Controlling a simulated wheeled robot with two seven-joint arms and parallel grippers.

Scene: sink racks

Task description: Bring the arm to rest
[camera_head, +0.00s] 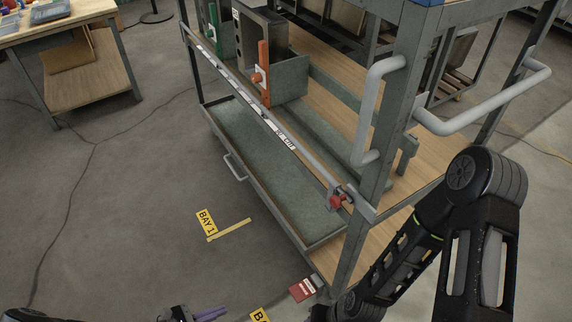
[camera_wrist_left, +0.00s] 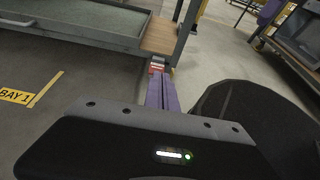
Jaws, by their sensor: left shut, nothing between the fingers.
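My left gripper (camera_head: 210,314) shows at the bottom edge of the head view, low over the floor in front of the rack. Its purple fingers are shut with nothing between them. In the left wrist view the fingers (camera_wrist_left: 163,92) are together and point toward a corner post of the rack. My right arm (camera_head: 420,235) comes in from the right, bent, and overlaps the rack's right corner. Its gripper is not in view.
A grey metal rack (camera_head: 385,130) with a drawer-like tray (camera_head: 262,160), handles (camera_head: 490,105) and an orange lever (camera_head: 263,75) stands ahead. A red block (camera_head: 303,289) is at its foot. A workbench (camera_head: 60,28) stands at upper left. The left floor is clear, with a BAY 1 label (camera_head: 206,222).

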